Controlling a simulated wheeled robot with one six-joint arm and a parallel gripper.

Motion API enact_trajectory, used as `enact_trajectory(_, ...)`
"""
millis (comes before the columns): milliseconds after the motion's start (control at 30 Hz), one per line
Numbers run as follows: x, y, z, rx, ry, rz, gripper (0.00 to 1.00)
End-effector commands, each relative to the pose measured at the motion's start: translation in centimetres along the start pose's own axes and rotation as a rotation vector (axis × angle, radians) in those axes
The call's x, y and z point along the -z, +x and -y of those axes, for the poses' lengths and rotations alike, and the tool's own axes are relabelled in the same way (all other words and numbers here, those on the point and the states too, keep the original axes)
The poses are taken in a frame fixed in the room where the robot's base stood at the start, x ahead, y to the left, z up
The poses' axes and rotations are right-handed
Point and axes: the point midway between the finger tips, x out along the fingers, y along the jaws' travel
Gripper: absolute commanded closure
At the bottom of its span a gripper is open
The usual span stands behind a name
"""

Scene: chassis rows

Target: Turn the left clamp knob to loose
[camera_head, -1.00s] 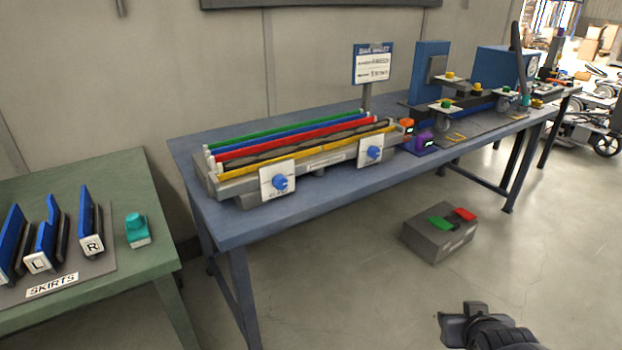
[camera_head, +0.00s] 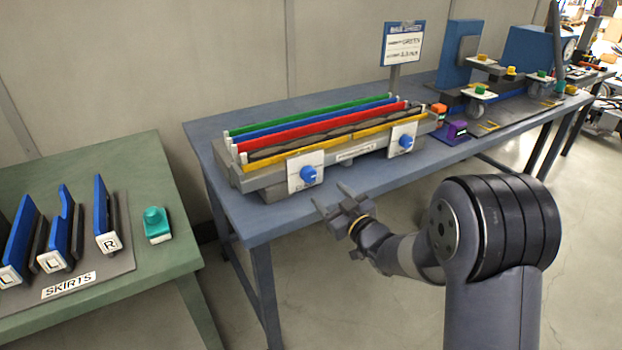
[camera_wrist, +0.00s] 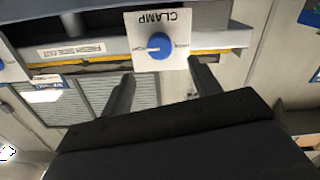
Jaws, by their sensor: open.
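The left clamp knob (camera_head: 308,174) is a round blue knob on a white plate at the front of the fixture (camera_head: 262,178). In the wrist view this knob (camera_wrist: 160,46) appears upside down on its plate marked CLAMP, with a pale line pointing to picture left; the small side words are unreadable. My gripper (camera_head: 332,198) is open and empty, in front of and slightly below the knob. In the wrist view its two fingers (camera_wrist: 162,84) are spread to either side below the knob, apart from it.
A second blue knob (camera_head: 406,142) is on the right plate. Coloured strips lie along the fixture on the blue table (camera_head: 225,215). A sign (camera_head: 403,44) stands behind. A green table (camera_head: 150,258) with blue skirts and a teal item (camera_head: 156,225) is at left.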

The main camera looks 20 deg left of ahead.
Motion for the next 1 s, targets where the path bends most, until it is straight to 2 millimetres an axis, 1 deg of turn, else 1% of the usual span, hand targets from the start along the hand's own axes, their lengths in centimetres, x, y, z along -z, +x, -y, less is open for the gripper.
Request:
enact_trajectory(33,0.0,1.0,0.1,0.002,0.0,0.0,0.41)
enact_trajectory(100,0.0,2.3,0.1,0.002,0.0,0.0,0.41)
enact_trajectory(300,0.0,5.7,0.1,0.001,0.0,0.0,0.41)
enact_trajectory(500,-0.1,7.8,0.0,-0.001,0.0,0.003,0.41)
enact_trajectory(700,0.0,8.5,0.0,-0.001,0.001,0.002,0.41)
enact_trajectory(933,0.0,8.5,0.0,-0.001,0.001,0.002,0.41)
enact_trajectory(1000,-0.1,8.5,0.0,-0.001,0.001,0.002,0.46)
